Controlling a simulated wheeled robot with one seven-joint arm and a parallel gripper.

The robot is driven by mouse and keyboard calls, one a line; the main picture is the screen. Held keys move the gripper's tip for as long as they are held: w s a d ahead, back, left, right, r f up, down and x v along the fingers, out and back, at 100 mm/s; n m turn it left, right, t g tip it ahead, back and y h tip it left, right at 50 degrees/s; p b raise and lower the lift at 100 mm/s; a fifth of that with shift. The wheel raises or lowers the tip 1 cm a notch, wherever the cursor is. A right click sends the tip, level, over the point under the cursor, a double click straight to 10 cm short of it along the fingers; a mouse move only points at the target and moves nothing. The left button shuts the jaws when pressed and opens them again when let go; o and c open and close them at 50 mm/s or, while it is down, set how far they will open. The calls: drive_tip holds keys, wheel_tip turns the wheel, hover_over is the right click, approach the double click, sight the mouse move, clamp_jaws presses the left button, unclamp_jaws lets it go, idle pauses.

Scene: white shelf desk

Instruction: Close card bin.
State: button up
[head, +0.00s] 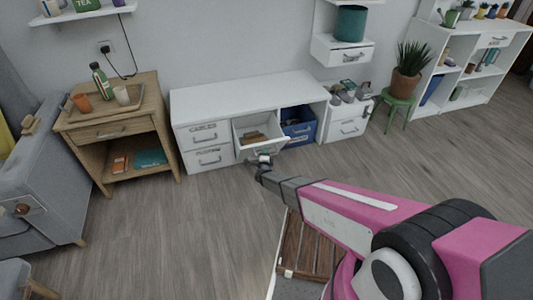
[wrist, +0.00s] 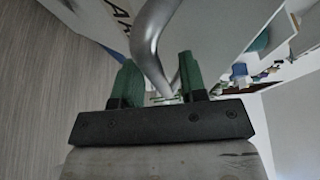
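The card bin (head: 259,135) is the white tilt-out front in the middle of the long white desk. It leans outward, open at the top, with brown items (head: 254,137) inside. My gripper (head: 262,160) is at the front of this bin, by its handle. In the wrist view, the green fingertips of my gripper (wrist: 160,80) are spread apart. The curved metal handle (wrist: 150,40) reaches in between them, with space beside it. Contact between fingers and handle cannot be told. Part of a dark-lettered label (wrist: 120,10) shows on the white bin front (wrist: 95,22).
A blue crate (head: 299,124) sits in the compartment right of the bin, and closed drawers (head: 207,145) are at its left. The long white desktop (head: 245,97) above is bare. A wooden side table (head: 115,125) stands left.

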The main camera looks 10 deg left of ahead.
clamp_jaws()
drive_tip(key=shift+w+a+r, duration=0.15)
drive_tip(key=shift+w+r, duration=0.1)
drive_tip(key=shift+r, duration=0.05)
drive_tip(key=shift+g, duration=0.6)
drive_tip(key=w+a+r, duration=0.2)
drive_tip(key=w, duration=0.1)
drive_tip(key=w+a+r, duration=0.1)
drive_tip(key=w+r, duration=0.1)
drive_tip(key=w+a+r, duration=0.4)
drive_tip(key=w+a, duration=0.2)
drive_tip(key=w, duration=0.3)
drive_tip(key=shift+w+n, duration=0.3)
drive_tip(key=shift+w+r, duration=0.1)
